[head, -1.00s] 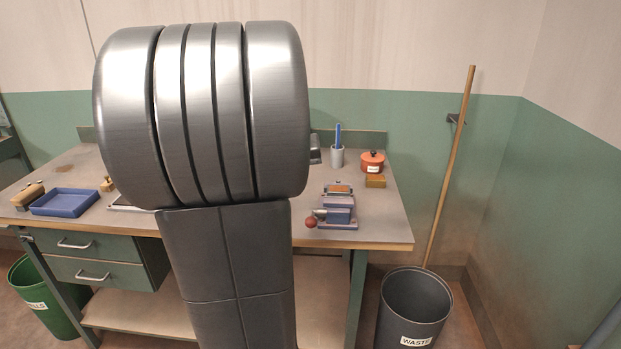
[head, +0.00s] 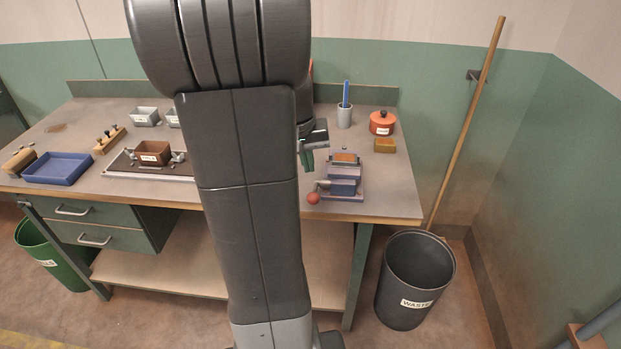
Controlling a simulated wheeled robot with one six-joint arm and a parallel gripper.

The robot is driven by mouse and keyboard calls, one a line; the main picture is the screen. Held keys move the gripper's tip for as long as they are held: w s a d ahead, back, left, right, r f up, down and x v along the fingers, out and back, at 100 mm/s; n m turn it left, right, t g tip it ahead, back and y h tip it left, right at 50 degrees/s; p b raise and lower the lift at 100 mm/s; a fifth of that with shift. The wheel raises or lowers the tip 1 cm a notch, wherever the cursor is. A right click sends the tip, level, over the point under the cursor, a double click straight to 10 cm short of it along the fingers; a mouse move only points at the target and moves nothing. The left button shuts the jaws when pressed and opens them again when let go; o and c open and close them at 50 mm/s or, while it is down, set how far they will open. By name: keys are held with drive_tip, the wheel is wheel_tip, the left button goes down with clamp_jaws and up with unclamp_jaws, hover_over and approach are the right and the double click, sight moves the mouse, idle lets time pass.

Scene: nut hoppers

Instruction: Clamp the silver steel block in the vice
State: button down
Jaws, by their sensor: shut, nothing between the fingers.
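The vice (head: 343,183) stands on the bench right of my arm, with a red ball (head: 313,198) on its handle at the front left. An orange-brown piece (head: 346,158) shows at its far end; I cannot tell whether it is part of the vice. I cannot make out the silver steel block; my arm hides part of the bench. My gripper (head: 307,159) shows partly beside my arm, just left of and behind the vice. It is shut and empty, apart from the vice as far as I can see.
A brass-coloured block (head: 385,145), an orange lidded pot (head: 382,122) and a grey cup (head: 344,117) with a blue item stand behind the vice. A brown box (head: 153,152) and a blue tray (head: 58,168) are left. A waste bin (head: 415,280) stands right of the bench.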

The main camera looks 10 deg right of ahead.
drive_tip(key=shift+s+d+f, duration=0.1)
drive_tip(key=shift+s+f, duration=0.5)
drive_tip(key=shift+f, duration=0.3)
drive_tip(key=shift+s+f, duration=0.6)
drive_tip(key=shift+f, duration=0.25)
drive_tip(key=shift+s+f+b, duration=0.6)
drive_tip(key=shift+f+b, duration=0.2)
drive_tip(key=shift+f, duration=0.1)
drive_tip(key=shift+s+a+f, duration=0.1)
drive_tip(key=shift+s+a, duration=0.15)
wheel_tip(320, 180, up, 5)
drive_tip(key=w+p, duration=0.2)
drive_tip(key=p, duration=0.1)
drive_tip(key=w+d+v, duration=0.1)
drive_tip(key=v, duration=0.7)
hover_over(310, 195)
drive_tip(key=a, duration=0.2)
drive_tip(key=shift+a+r, duration=0.15)
drive_tip(key=shift+r, duration=0.1)
drive_tip(key=shift+f, duration=0.1)
